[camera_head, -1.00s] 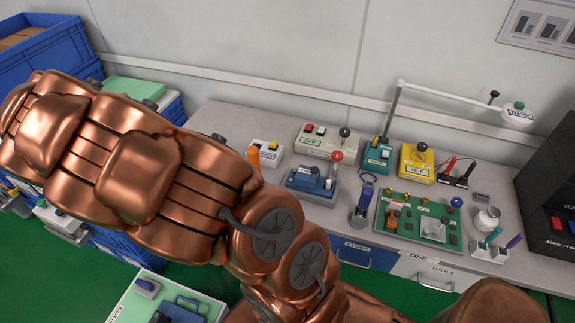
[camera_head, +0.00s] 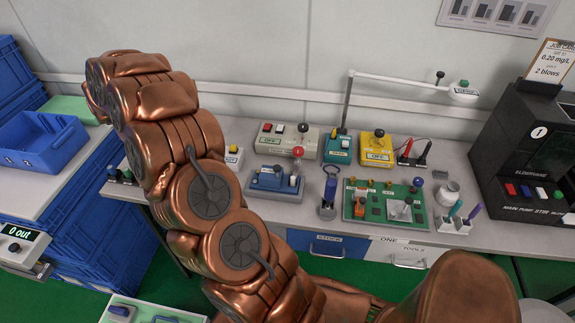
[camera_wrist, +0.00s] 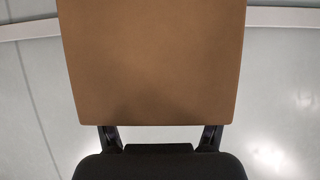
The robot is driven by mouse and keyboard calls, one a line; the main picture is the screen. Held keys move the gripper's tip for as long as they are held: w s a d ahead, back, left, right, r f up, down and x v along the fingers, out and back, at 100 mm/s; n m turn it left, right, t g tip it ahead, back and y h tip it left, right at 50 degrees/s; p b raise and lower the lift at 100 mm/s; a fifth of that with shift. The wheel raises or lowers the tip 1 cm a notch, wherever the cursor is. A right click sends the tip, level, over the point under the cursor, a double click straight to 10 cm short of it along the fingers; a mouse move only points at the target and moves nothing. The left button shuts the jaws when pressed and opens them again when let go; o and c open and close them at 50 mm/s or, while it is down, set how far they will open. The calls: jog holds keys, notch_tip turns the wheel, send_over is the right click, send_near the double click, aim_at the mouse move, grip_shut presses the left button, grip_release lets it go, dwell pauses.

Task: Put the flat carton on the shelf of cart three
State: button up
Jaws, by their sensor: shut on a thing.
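The flat carton (camera_wrist: 150,65) is a plain brown panel that fills the upper middle of the wrist view. My gripper (camera_wrist: 160,130) is shut on it, with a black finger at each side of its lower edge. Behind the carton I see only pale wall. In the head view my copper arm hides the gripper and the carton does not show. A cart with a pale green top (camera_head: 140,311) shows in part at the bottom edge. Its label cannot be read, so I cannot tell whether it is cart three.
A grey bench (camera_head: 300,222) along the wall holds several testers, a green board (camera_head: 385,203) and a black console (camera_head: 530,150) at right. Blue crates (camera_head: 75,240) and a blue tray (camera_head: 42,143) stand at left. Green floor (camera_head: 30,290) shows at lower left.

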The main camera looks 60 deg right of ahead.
jog(key=s+d+f+m+g, duration=0.4)
jog(key=s+d+f, duration=0.2)
jog(key=s+d, duration=0.55)
jog(key=shift+a+f+p, duration=0.15)
jog(key=shift+f, duration=1.45)
jog(key=shift+a+f+p, duration=0.15)
jog(key=shift+f+p, duration=0.05)
jog(key=shift+f, duration=1.35)
jog(key=shift+a+f+p, duration=0.15)
jog(key=shift+f, duration=1.45)
jog(key=shift+f, duration=0.1)
jog(key=o, duration=1.4)
jog(key=shift+f, duration=0.1)
jog(key=shift+c, duration=0.2)
jog(key=shift+r, duration=0.2)
jog(key=shift+b+v, duration=0.75)
jog(key=shift+v, duration=3.05)
